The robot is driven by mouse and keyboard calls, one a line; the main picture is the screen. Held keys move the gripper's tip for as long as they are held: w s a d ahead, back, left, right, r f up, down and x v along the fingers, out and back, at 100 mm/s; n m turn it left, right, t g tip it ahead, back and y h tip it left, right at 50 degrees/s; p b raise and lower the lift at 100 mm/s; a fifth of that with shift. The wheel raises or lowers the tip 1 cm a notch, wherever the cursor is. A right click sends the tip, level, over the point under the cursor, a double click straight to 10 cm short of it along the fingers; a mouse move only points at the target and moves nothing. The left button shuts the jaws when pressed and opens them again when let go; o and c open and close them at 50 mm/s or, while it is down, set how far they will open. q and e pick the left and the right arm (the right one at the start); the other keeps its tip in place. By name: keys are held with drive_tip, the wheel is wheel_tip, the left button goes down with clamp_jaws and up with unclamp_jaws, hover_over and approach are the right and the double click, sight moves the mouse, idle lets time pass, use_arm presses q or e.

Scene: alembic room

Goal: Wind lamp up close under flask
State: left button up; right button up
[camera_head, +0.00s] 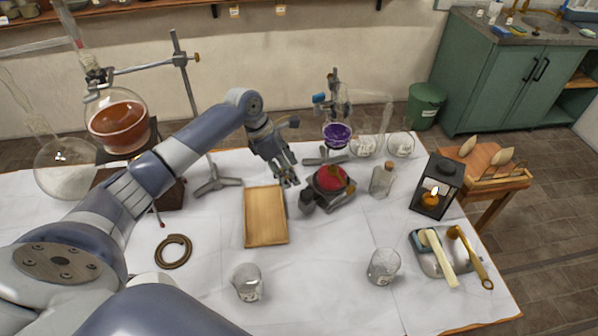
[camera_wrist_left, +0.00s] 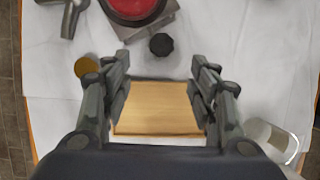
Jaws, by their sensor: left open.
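A round red thing with a dark rim (camera_head: 331,178), perhaps the lamp, sits on a small grey jack-like stand (camera_head: 338,199). It also shows at the top of the wrist view (camera_wrist_left: 135,5). A dark round knob (camera_head: 306,202) projects from the stand's front left; the wrist view shows it (camera_wrist_left: 161,45) just beyond my fingertips. A flask with purple liquid (camera_head: 337,134) is behind and above the red thing, by a clamp. My left gripper (camera_head: 289,182) is open and empty, left of the knob and above the wooden board's far end. It also spans the wrist view (camera_wrist_left: 162,75). My right gripper is not in view.
A wooden board (camera_head: 265,217) lies below my left gripper. A lit lantern (camera_head: 434,192), a stoppered bottle (camera_head: 382,180) and a metal tray (camera_head: 432,263) stand to the right. Glass beakers (camera_head: 247,283) (camera_head: 383,267) stand in front. The front middle cloth is clear.

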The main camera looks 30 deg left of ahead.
sight(305, 194)
use_arm(q)
drive_tip(key=p+x, duration=0.1)
drive_tip(key=x, duration=0.8)
drive_tip(key=shift+d, duration=0.1)
drive_tip(key=shift+w+d+f, duration=0.1)
drive_tip(key=shift+d+f, duration=0.1)
drive_tip(key=shift+f, duration=0.4)
drive_tip(key=shift+c, duration=1.1)
drive_tip(key=c, duration=0.8)
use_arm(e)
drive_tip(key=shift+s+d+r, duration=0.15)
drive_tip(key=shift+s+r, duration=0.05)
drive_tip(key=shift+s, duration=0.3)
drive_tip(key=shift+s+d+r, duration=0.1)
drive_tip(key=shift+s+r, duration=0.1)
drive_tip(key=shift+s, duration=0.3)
